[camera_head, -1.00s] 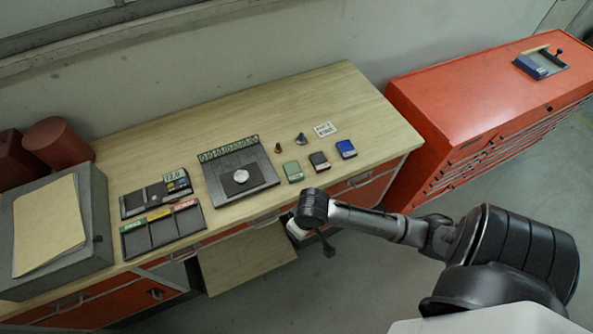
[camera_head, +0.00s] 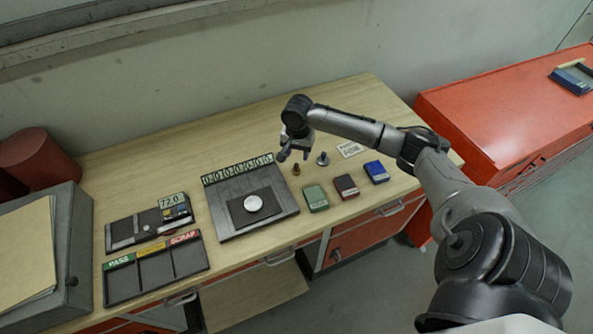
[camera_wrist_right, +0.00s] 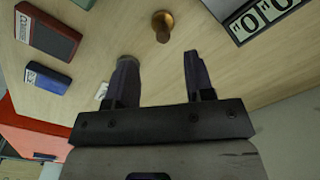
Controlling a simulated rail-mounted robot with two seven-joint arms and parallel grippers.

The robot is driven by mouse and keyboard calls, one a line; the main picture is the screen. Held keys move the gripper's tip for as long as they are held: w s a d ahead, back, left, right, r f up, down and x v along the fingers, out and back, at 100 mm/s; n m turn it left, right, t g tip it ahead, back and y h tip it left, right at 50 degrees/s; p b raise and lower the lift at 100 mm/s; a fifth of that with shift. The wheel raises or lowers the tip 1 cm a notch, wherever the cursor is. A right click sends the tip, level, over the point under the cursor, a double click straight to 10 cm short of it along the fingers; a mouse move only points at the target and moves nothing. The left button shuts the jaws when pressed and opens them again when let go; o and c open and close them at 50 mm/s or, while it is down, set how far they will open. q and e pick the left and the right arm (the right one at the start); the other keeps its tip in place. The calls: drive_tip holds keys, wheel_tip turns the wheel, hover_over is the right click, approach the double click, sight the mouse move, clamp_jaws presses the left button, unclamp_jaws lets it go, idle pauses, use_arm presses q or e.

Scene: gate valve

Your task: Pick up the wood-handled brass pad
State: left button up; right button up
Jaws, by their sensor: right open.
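The wood-handled brass pad (camera_head: 296,170) stands upright on the bench, just right of the black plate's digit strip. In the right wrist view the brass pad (camera_wrist_right: 162,26) shows beyond the fingertips, roughly in line with the gap between them. My right gripper (camera_head: 294,155) is above the bench near the pad, open and empty. Its two fingers (camera_wrist_right: 160,58) are apart in the wrist view and do not touch the pad. My left gripper is not in view.
A grey pad (camera_head: 322,159) stands close to the right. Green (camera_head: 315,198), dark red (camera_head: 345,187) and blue (camera_head: 376,172) boxes lie in front. A white label card (camera_head: 351,149) lies behind. The black plate (camera_head: 227,218) holds a white disc (camera_head: 253,203).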

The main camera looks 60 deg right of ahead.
sight(296, 164)
drive_tip(key=shift+w+f, duration=0.15)
drive_tip(key=shift+f, duration=3.75)
clamp_jaws()
